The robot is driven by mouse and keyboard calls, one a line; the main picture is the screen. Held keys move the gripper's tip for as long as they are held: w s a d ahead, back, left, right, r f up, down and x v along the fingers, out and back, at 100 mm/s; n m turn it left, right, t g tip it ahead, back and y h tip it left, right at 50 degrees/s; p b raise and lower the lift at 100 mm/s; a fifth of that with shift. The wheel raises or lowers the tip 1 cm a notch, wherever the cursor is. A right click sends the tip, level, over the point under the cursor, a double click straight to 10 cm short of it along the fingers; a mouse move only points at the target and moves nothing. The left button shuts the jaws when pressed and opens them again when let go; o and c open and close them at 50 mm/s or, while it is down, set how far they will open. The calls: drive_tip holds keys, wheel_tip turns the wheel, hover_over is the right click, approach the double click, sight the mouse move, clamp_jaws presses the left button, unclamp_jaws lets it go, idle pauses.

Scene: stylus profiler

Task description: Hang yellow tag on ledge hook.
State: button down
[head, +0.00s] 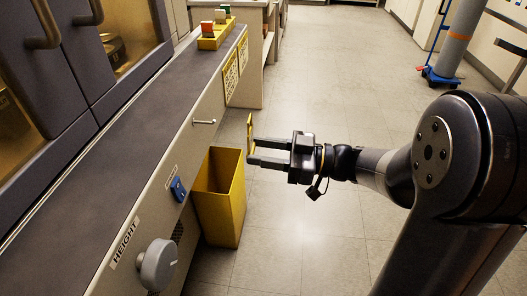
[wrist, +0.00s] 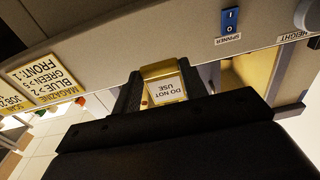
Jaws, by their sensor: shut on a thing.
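The yellow tag (head: 250,132) is held upright at the fingertips of my gripper (head: 253,151), out in front of the machine's front panel. In the wrist view the tag (wrist: 165,82) sits between the two dark fingers, its white label reading "DO NOT USE" upside down. My gripper is shut on it. A small pale metal peg, which looks like the ledge hook (head: 204,122), sticks out of the front panel to the left of the tag, with a clear gap between them. The hook cannot be made out in the wrist view.
A yellow open bin (head: 220,205) stands on the floor below and left of my gripper. The panel carries a blue switch (head: 178,189) and a grey knob (head: 158,265). A yellow rack (head: 215,38) with coloured pieces sits on the ledge's far end.

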drive_tip(key=shift+f+b, duration=0.15)
drive_tip(key=shift+b, duration=0.45)
drive_tip(key=shift+w+a+b, duration=0.2)
drive_tip(key=shift+a+b, duration=1.2)
drive_tip(key=shift+a, duration=1.1)
drive_tip(key=shift+b, duration=1.35)
drive_tip(key=shift+w+a+b, duration=0.15)
drive_tip(key=shift+a+b, duration=1.25)
drive_tip(key=shift+a, duration=0.55)
